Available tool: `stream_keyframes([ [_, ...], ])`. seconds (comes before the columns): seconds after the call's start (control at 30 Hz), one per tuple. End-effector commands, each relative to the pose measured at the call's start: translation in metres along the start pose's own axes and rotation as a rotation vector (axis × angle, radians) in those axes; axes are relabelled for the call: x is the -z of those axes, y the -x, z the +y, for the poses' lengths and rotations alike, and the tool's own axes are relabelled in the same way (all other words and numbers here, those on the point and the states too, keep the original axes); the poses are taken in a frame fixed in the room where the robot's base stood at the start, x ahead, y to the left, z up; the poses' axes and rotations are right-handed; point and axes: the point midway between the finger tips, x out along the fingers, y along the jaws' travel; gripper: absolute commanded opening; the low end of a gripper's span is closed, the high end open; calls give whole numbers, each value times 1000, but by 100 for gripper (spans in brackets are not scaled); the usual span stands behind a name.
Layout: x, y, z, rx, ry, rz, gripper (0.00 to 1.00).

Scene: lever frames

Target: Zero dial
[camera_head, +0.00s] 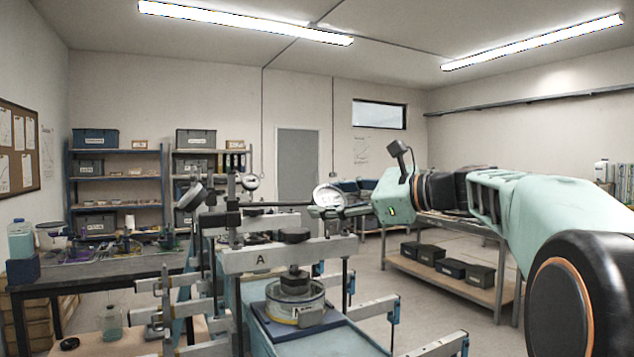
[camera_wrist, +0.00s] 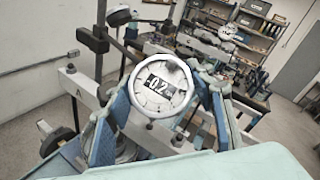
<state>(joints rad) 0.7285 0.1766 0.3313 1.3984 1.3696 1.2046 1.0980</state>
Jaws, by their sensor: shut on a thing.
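A round white dial gauge (camera_head: 329,195) stands above the lever frame marked A (camera_head: 285,255). It fills the middle of the wrist view (camera_wrist: 158,100), with a dark readout that looks like -0.2; the last part is hard to read. My gripper (camera_head: 326,212) reaches in from the right and is shut on the dial. In the wrist view, its two fingers lie on either side of the dial's rim. Below the beam of frame A, a round clear-walled cell (camera_head: 295,311) sits under a dark knob.
Another dial (camera_head: 249,182) stands farther back, on a neighbouring frame. Hanger arms with weights (camera_head: 362,309) jut out around the frames. A bench (camera_head: 110,266) with bottles and tools is at left. A low shelf with black boxes (camera_head: 450,284) stands behind my arm. Open floor lies between.

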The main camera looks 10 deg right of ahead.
Motion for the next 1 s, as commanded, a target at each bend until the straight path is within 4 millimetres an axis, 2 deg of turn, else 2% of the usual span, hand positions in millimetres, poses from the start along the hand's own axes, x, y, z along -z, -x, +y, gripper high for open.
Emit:
stream_keyframes([
  [0.03,-8,1,-6,-31,29,-2,25],
  [0.23,-10,1,-6,-158,158,-3,25],
  [0.83,-10,0,-5,-527,532,-4,25],
  [1.0,-4,-1,-1,-632,641,-6,25],
])
